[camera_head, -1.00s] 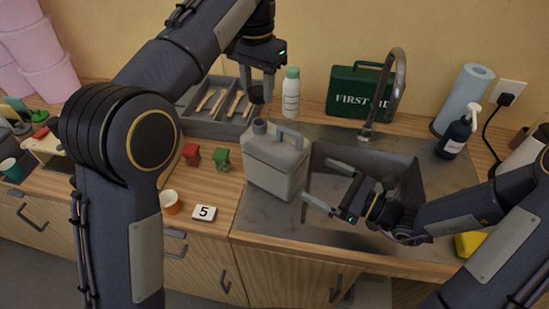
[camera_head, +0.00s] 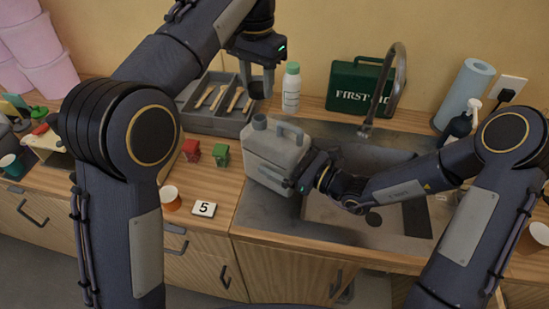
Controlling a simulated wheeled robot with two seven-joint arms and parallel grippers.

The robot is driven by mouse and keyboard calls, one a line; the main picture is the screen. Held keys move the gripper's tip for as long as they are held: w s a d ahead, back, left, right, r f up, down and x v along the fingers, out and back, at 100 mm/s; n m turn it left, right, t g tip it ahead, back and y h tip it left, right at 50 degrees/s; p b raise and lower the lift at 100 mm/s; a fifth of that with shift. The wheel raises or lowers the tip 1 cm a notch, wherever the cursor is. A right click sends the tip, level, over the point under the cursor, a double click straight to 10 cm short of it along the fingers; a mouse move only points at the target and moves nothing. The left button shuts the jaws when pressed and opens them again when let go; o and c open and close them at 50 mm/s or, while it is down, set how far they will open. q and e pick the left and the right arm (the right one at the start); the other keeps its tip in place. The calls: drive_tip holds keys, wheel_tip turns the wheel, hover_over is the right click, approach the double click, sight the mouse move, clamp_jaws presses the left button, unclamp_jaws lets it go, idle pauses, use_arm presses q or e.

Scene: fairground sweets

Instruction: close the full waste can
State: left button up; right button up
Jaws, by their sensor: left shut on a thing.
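The waste can (camera_head: 268,153) is a grey jerrycan with a top handle and a spout at its upper left. It stands on the metal counter left of the sink, and its spout (camera_head: 260,121) looks uncapped. My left gripper (camera_head: 258,84) is above and behind the spout, shut on a small dark cap (camera_head: 257,91). The cap is apart from the can. My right gripper (camera_head: 297,179) is at the can's right side, low down. Its fingertips are mostly hidden against the can, so I cannot tell whether they are closed on it.
The sink (camera_head: 420,222) and its tap (camera_head: 398,85) are to the right. A cutlery tray (camera_head: 225,127), a white bottle (camera_head: 291,88) and a green first aid box (camera_head: 350,88) stand behind. Red (camera_head: 191,150) and green (camera_head: 221,156) small items and a number 5 card (camera_head: 204,209) lie left.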

sight(259, 118)
drive_tip(key=shift+a, duration=0.1)
drive_tip(key=shift+c, duration=0.3)
drive_tip(key=c, duration=1.2)
use_arm(q)
drive_tip(key=shift+f, duration=2.45)
use_arm(e)
drive_tip(key=shift+c, duration=0.2)
use_arm(q)
drive_tip(key=shift+f, duration=0.1)
drive_tip(key=shift+f, duration=0.8)
drive_tip(key=shift+f, duration=0.6)
